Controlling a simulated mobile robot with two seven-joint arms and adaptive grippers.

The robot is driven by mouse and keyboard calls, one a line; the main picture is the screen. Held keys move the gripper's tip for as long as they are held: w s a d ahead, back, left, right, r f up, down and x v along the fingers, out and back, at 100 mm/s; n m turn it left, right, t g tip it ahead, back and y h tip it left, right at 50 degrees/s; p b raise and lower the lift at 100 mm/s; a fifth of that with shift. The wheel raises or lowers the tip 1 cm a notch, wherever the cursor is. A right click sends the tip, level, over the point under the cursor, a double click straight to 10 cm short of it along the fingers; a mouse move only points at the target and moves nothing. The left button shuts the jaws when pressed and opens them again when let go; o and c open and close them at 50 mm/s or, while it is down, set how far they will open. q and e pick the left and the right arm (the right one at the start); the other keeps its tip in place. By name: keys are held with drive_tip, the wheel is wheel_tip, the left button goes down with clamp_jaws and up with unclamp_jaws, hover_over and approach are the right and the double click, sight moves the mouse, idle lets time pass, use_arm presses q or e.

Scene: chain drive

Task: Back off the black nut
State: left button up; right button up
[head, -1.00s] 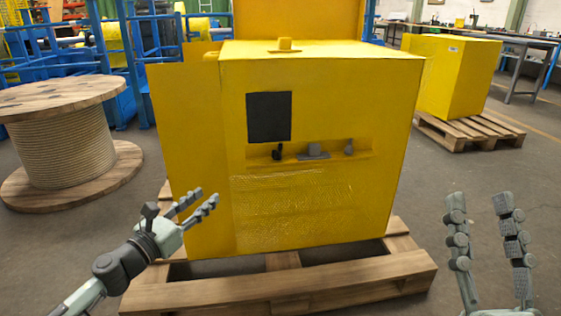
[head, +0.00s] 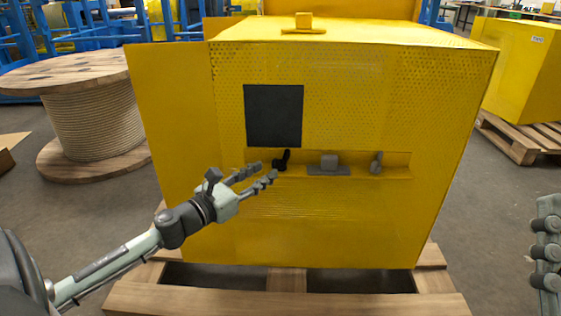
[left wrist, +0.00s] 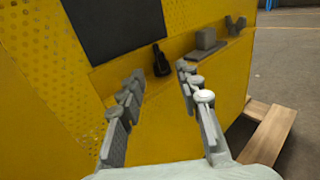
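The black nut (head: 281,161) is a small dark part with an upright lever-like piece, in a recess on the front of the yellow housing (head: 330,235). In the left wrist view the black nut (left wrist: 161,62) shows ahead, between the lines of my two fingers. My left gripper (head: 268,171) is open, its fingertips just left of and below the nut; contact cannot be told. It also shows open and empty in the left wrist view (left wrist: 158,72). My right gripper (head: 547,245) is cut by the right edge, apart from the housing.
A grey block (head: 329,163) and a grey winged part (head: 376,163) sit right of the nut in the same recess. A black panel (head: 274,115) is above. The housing stands on a wooden pallet (head: 287,281). A cable reel (head: 95,125) stands left.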

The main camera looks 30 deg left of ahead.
sight(273, 166)
use_arm(q)
drive_tip(key=shift+w+d, duration=0.2)
drive_tip(key=shift+w, duration=1.15)
drive_tip(key=shift+w+d, duration=0.15)
drive_tip(key=shift+w, duration=1.15)
drive_tip(key=shift+c, duration=0.5)
clamp_jaws()
